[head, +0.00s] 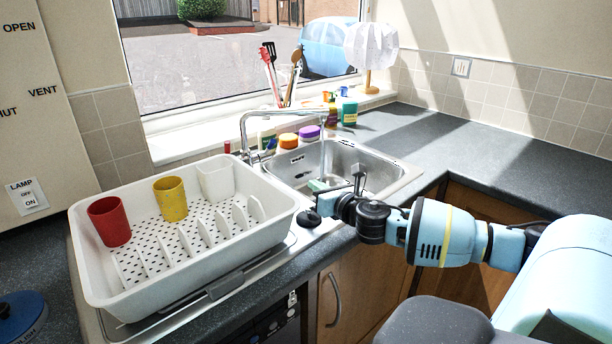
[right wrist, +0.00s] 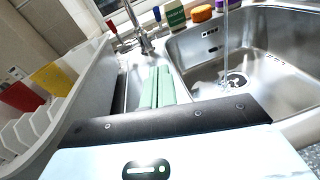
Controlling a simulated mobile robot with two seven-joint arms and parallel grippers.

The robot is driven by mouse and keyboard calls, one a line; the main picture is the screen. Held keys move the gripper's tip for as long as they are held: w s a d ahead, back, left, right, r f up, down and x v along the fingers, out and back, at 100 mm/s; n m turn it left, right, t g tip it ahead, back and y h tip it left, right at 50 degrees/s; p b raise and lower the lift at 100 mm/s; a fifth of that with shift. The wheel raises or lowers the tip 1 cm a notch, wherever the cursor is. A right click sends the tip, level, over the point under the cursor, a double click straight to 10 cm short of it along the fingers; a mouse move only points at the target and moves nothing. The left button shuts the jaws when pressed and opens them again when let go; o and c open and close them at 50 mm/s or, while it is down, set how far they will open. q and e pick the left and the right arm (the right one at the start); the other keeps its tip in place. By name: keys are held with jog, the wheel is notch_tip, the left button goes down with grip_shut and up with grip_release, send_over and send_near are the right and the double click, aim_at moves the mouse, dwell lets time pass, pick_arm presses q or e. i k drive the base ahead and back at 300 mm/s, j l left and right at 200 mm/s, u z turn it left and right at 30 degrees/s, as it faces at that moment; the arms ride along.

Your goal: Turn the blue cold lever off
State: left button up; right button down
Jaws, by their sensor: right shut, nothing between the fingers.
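The chrome tap (head: 243,135) stands behind the sink, its spout reaching right over the basin. Water (right wrist: 226,40) runs from it into the basin. In the right wrist view, the blue cold lever (right wrist: 157,14) is right of the tap's base and the red lever (right wrist: 111,26) is left of it. In the head view the red lever (head: 227,147) shows, but I cannot make out the blue one. My right gripper (head: 316,186) is over the sink's near left edge, in front of the tap and apart from the levers. Its green fingers (right wrist: 157,87) are shut and empty. My left gripper is out of view.
A white dish rack (head: 280,211) with red, yellow and white cups stands left of the sink (head: 404,177). A carton and lidded jars (head: 288,141) stand behind the basin. Utensils and a lamp are on the windowsill. The right counter (head: 480,150) is clear.

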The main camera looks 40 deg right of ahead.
aim_at(265, 155)
jog(key=i+l+u, duration=0.1)
jog(key=i+l, duration=0.6)
